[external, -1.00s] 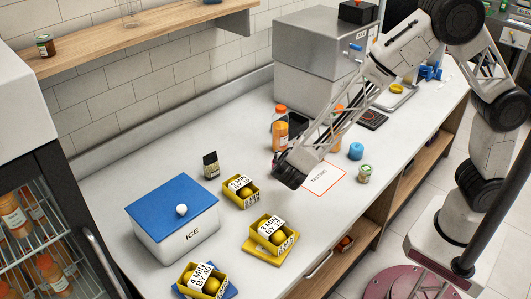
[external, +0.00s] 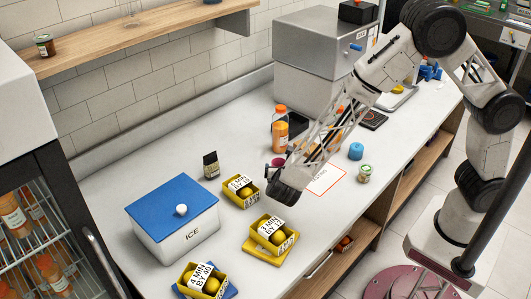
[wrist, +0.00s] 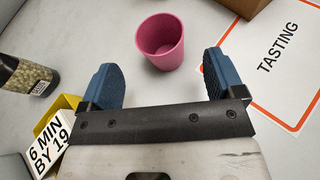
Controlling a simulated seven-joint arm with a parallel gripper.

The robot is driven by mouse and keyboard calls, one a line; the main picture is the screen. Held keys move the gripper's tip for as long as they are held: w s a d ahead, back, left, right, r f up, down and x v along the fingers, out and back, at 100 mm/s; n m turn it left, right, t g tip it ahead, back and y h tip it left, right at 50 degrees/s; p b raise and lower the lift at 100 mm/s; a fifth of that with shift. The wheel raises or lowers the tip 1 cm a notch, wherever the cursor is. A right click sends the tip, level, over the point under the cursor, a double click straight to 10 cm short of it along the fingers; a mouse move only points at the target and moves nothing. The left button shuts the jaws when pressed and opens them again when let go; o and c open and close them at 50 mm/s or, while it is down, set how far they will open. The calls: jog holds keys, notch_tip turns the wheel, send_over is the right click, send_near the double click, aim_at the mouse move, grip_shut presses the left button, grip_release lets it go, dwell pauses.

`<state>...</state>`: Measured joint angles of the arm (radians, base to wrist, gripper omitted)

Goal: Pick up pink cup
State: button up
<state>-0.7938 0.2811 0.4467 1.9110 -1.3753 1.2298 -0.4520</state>
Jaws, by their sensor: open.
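The pink cup (wrist: 160,41) stands on the white counter in the wrist view, its open mouth partly facing the camera. My gripper (wrist: 161,70) is open and empty, with one blue finger on each side of the view. The cup is beyond the fingertips, roughly centred between them, and I see no contact. In the external view only a small part of the cup (external: 278,161) shows, just behind my gripper (external: 284,192); the rest is hidden by the arm.
A TASTING card (external: 326,180) lies right of my gripper. An orange bottle (external: 280,130) stands behind. Yellow boxes of fruit (external: 241,190) and a dark-capped jar (external: 211,165) stand to the left, near the blue-lidded ICE box (external: 175,215). Counter around the cup is mostly clear.

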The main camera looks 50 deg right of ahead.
aim_at(279, 161)
jog(key=shift+w+d+f, duration=0.1)
jog(key=shift+w+d, duration=0.15)
jog(key=shift+d, duration=0.05)
jog(key=shift+x, duration=2.6)
jog(key=c, duration=1)
jog(key=shift+r, duration=1.95)
jog(key=s+d, duration=0.3)
jog(key=s, duration=0.4)
jog(key=s+d+r, duration=0.1)
jog(key=s+d, duration=0.3)
jog(key=s, duration=0.3)
